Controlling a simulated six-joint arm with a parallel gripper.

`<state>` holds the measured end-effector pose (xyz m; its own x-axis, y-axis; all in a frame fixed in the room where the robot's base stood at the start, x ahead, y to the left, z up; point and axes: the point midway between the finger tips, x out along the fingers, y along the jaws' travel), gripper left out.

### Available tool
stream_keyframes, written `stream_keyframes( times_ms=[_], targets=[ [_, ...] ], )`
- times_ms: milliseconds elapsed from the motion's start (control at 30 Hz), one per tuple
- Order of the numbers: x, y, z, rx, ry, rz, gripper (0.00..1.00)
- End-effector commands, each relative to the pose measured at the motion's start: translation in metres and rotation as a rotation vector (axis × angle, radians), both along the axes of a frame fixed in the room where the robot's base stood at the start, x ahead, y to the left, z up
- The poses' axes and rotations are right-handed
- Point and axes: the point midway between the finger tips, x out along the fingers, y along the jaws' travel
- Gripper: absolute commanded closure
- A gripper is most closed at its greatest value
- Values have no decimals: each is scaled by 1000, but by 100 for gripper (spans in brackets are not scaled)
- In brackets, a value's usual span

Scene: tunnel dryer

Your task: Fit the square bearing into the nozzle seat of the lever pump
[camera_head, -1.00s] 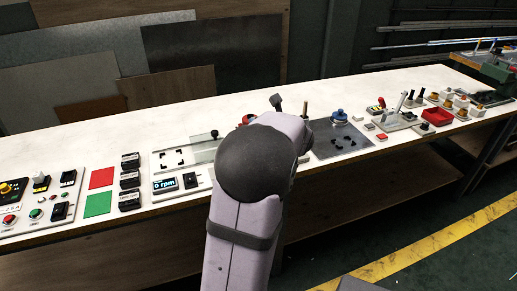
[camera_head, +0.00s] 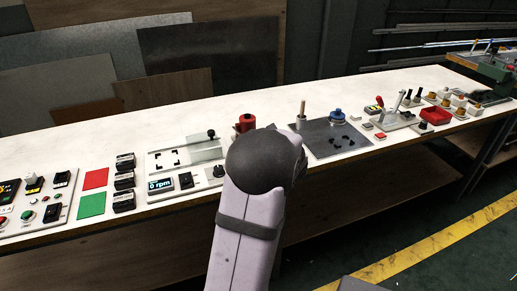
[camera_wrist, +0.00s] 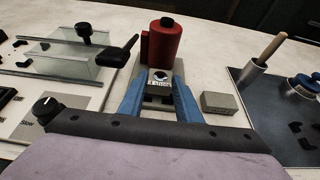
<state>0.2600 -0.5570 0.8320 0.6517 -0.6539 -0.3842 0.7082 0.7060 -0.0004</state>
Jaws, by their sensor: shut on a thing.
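The lever pump is a red cylinder (camera_wrist: 166,45) with a black cap and a black lever (camera_wrist: 118,55) reaching out to its left. It stands upright on a grey base behind my gripper in the wrist view. My gripper (camera_wrist: 160,100) has blue fingers shut on a small grey block, seemingly the square bearing (camera_wrist: 159,100), in front of the pump. I cannot tell whether the bearing touches the nozzle seat, which is hidden. The red pump (camera_head: 245,123) also shows in the head view, where my arm hides the gripper.
A grey block (camera_wrist: 219,103) lies right of my gripper. Further right is a dark plate (camera_wrist: 290,120) with a wooden-handled peg (camera_wrist: 262,55) and a blue knob. At left stand a glass-sided fixture (camera_wrist: 65,65) and a speed dial (camera_wrist: 46,106).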

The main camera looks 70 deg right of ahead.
Motion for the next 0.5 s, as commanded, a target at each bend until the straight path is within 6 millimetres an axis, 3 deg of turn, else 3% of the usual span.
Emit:
stream_keyframes(
  times_ms=[500],
  targets=[
    [0,-1,-11,-4,-2,-1,100]
  ],
)
